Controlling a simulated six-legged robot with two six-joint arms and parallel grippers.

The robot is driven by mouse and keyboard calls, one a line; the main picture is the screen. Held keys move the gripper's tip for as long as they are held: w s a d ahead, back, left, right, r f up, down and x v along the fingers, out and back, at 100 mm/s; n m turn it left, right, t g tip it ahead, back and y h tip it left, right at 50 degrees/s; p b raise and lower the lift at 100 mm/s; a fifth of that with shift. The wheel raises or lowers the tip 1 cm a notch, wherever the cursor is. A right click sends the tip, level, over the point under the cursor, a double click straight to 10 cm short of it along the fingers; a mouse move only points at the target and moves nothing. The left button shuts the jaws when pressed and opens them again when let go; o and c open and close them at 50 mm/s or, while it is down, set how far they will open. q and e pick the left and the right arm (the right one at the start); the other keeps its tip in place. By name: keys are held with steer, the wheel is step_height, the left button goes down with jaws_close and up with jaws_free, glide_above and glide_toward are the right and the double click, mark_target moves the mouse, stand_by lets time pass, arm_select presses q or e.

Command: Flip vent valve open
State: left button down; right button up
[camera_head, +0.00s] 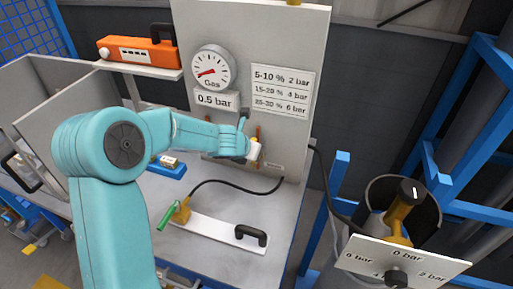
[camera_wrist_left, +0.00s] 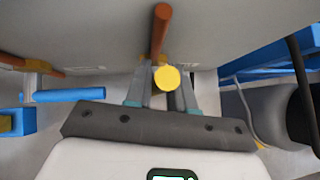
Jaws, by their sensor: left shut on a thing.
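My left gripper (camera_head: 250,149) is at the lower part of the grey panel (camera_head: 290,30), beside an upright copper-coloured pipe (camera_head: 258,132). In the left wrist view its two fingers (camera_wrist_left: 165,90) are shut around a valve part with a round yellow end (camera_wrist_left: 167,78). The copper pipe (camera_wrist_left: 161,28) rises behind this part. The fingers hide most of the part, so I cannot tell which way it is turned. The gauge (camera_head: 211,67) marked "Gas" has a red needle, above a "0.5 bar" label. My right gripper is not in view.
A yellow valve with a green handle (camera_head: 168,215) is on a white plate (camera_head: 215,232) on the bench. A black hose (camera_head: 235,183) runs to the panel. At right, a yellow regulator (camera_head: 404,205) stands behind a bar-marked plate (camera_head: 400,258). An orange case (camera_head: 140,50) sits on a shelf.

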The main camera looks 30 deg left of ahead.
arm_select(q)
steer(key=shift+f, duration=0.1)
stand_by(0.3)
steer(key=c, duration=1.1)
jaws_free()
steer(key=shift+a, duration=0.1)
steer(key=shift+o, duration=0.2)
steer(key=shift+s+r, duration=0.15)
steer(key=shift+r, duration=0.2)
steer(key=p+v, duration=0.7)
steer(key=v, duration=0.8)
steer(key=shift+s+r, duration=0.15)
steer(key=shift+s, duration=0.25)
